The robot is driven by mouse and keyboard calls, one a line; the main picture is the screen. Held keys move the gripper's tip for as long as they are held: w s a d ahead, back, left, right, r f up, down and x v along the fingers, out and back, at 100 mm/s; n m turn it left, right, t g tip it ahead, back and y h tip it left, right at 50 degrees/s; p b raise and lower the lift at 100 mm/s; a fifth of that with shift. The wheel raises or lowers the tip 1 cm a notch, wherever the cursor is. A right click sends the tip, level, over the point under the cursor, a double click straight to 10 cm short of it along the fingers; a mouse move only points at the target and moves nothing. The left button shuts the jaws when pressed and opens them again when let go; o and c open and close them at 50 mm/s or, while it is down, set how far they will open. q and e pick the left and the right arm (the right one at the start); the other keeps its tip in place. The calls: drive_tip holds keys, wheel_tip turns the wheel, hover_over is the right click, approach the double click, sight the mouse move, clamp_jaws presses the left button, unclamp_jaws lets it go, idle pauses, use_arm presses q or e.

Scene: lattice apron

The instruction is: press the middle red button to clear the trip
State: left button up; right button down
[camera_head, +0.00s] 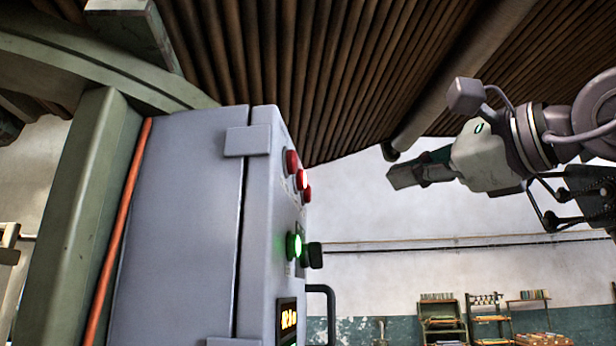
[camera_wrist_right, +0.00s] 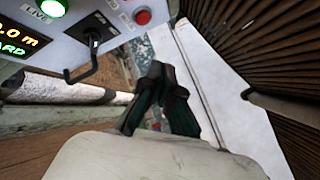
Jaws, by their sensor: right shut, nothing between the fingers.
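A grey control cabinet (camera_head: 190,220) stands left of centre in the head view, its narrow control face turned to the right. Three red buttons sit in a slanting row near its top. The middle red button (camera_head: 301,179) has a bright face and lies between the upper red button (camera_head: 292,161) and the lower red button (camera_head: 307,194). My right gripper (camera_head: 392,178) is shut and empty, to the right of the buttons and apart from them. In the wrist view its dark fingers (camera_wrist_right: 157,72) are together; one red button (camera_wrist_right: 142,16) shows there, but I cannot tell which.
Below the red buttons are a lit green button (camera_head: 294,246), a black switch (camera_head: 315,255) and a display (camera_head: 288,318). A dark handle (camera_head: 332,305) sticks out lower down. Shelves (camera_head: 440,318) stand far back. Open air lies between gripper and cabinet.

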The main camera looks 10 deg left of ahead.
drive_tip(key=shift+w, duration=0.1)
drive_tip(key=a, duration=0.9)
drive_tip(key=shift+a, duration=0.1)
idle(1.6)
drive_tip(key=shift+a, duration=0.3)
drive_tip(key=shift+a, duration=0.5)
idle(0.7)
drive_tip(key=shift+d, duration=0.1)
drive_tip(key=shift+d+b, duration=0.35)
drive_tip(key=shift+d, duration=0.45)
drive_tip(key=shift+d, duration=0.1)
drive_tip(key=shift+d, duration=2.45)
